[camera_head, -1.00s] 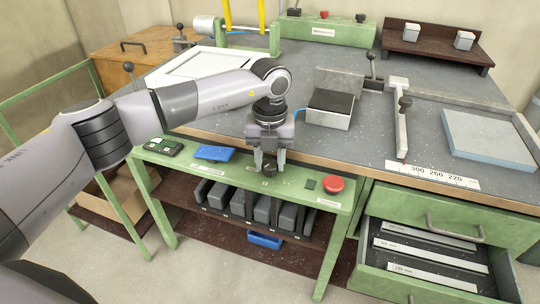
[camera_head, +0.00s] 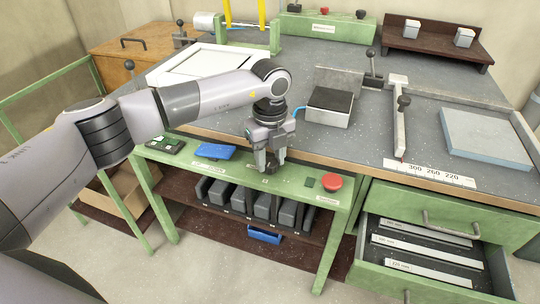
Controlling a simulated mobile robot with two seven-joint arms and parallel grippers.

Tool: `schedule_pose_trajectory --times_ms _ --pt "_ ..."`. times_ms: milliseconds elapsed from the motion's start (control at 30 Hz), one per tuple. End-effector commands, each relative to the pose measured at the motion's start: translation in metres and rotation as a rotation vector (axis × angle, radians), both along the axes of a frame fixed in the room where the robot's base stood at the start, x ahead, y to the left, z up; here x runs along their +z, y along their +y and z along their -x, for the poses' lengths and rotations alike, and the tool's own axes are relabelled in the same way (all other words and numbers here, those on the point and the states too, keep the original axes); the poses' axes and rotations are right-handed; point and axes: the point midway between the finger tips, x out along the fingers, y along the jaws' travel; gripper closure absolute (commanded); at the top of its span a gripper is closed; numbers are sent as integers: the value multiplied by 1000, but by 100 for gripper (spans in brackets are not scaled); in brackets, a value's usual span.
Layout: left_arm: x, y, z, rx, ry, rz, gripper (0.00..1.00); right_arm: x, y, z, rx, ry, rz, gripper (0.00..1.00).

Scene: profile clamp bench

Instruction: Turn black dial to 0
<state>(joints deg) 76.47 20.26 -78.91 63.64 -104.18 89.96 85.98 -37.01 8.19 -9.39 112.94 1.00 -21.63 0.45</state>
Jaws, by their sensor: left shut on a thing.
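The black dial (camera_head: 270,168) sits on the green front panel (camera_head: 225,172) of the bench, largely hidden between my left gripper's fingers. My left gripper (camera_head: 269,164) points down over the panel and is shut on the dial. The dial's pointer and most of its markings are covered or too small to read. My right gripper is not in view.
A red button (camera_head: 332,182) stands to the right of the dial, with a small green square beside it. A blue object (camera_head: 215,151) and a green circuit board (camera_head: 165,145) lie to the left. An open drawer (camera_head: 430,245) juts out at lower right.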

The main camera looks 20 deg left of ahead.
Motion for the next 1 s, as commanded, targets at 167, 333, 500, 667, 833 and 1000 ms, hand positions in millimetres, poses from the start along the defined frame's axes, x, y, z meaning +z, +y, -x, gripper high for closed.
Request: schedule_pose_trajectory --times_ms 167,333,500,667,833,1000 --pt "0 0 0 5 0 0 91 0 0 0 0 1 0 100" --pt "0 0 0 5 -1 1 54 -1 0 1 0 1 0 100" --pt "0 0 0 3 -1 1 50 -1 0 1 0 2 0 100" --pt "2 0 0 2 -1 1 50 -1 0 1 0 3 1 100" --pt "21 0 -1 2 -3 2 50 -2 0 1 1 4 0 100" --pt "49 0 -1 3 -3 1 50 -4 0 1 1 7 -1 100"
